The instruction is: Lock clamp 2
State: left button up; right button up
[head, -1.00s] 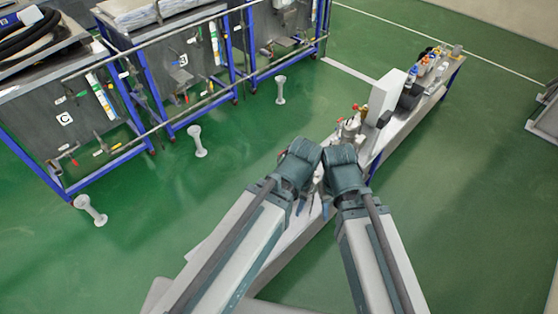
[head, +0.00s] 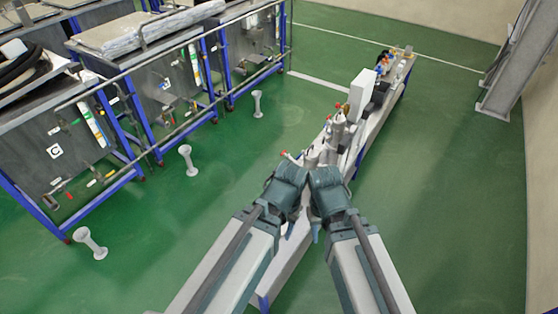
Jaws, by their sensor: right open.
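The tanks with blue frames stand at the left, and a grey tank with a "C" label (head: 55,151) is nearest. Small clamps with red handles (head: 68,194) show on its front, but I cannot tell which is clamp 2. My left gripper (head: 289,230) points down over the narrow bench in the middle, away from the tanks. Its fingers are mostly hidden by its wrist. My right gripper (head: 316,233) is close beside it, also pointing down, open, with only a little of its fingers showing. I see nothing held in either.
The narrow bench (head: 289,264) carries bottles (head: 337,131) and a white box (head: 361,93). White posts stand on the floor, one at the front left (head: 90,243) and one in the middle (head: 187,160). Green floor between tanks and bench is mostly clear. A grey column (head: 514,65) stands right.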

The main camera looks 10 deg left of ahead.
aim_at(288, 156)
jog(key=k+j, duration=0.1)
jog(key=j, duration=0.25)
jog(key=j+z, duration=0.15)
jog(key=j, duration=0.25)
jog(key=k+j, duration=0.15)
jog(key=j, duration=0.2)
jog(key=k+j+z, duration=0.15)
jog(key=j, duration=0.2)
jog(key=k+j, duration=0.1)
jog(key=j, duration=0.25)
jog(key=j+z, duration=0.15)
jog(key=j, duration=0.45)
jog(key=i+j+z, duration=0.1)
jog(key=j, duration=0.5)
jog(key=i+j+z, duration=0.2)
jog(key=i+j, duration=0.25)
jog(key=i, duration=0.15)
jog(key=i+z, duration=0.1)
jog(key=i, duration=0.25)
